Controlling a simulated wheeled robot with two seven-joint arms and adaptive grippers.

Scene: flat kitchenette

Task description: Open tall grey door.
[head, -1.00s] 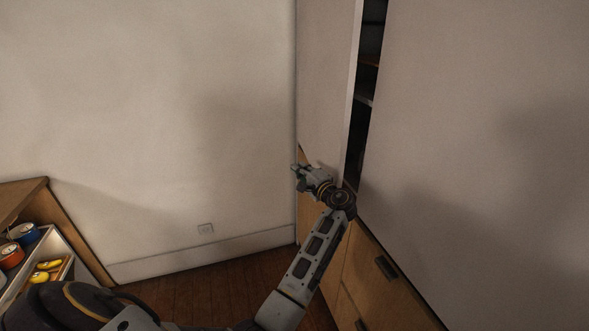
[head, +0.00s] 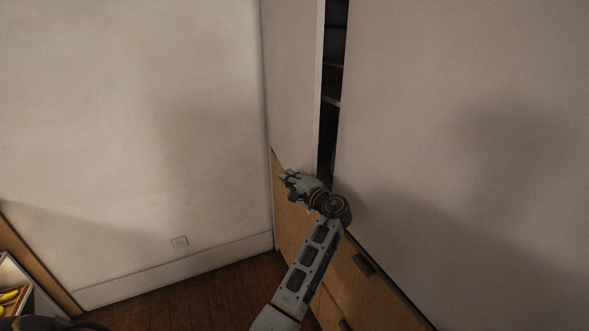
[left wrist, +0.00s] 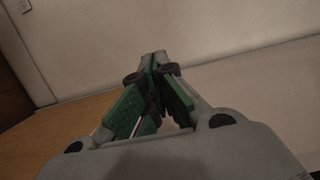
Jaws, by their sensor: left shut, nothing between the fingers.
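The tall grey door (head: 293,75) stands ajar in the head view, its pale free edge beside a dark upright gap. Shelves (head: 333,99) show inside the gap. My left gripper (head: 286,180) is in front of the door's lower end, fingers pointing left, shut and empty. Its wrist hides the bottom of the gap. Whether it touches the door cannot be told. In the left wrist view, the green-padded fingers (left wrist: 155,65) meet at the tips with nothing between them. My right gripper is not in view.
A large grey panel (head: 460,130) is right of the gap. Wooden drawers with dark handles (head: 363,265) are below. An open drawer (head: 14,285) with yellow items is at lower left. Some wooden floor (head: 200,300) is clear.

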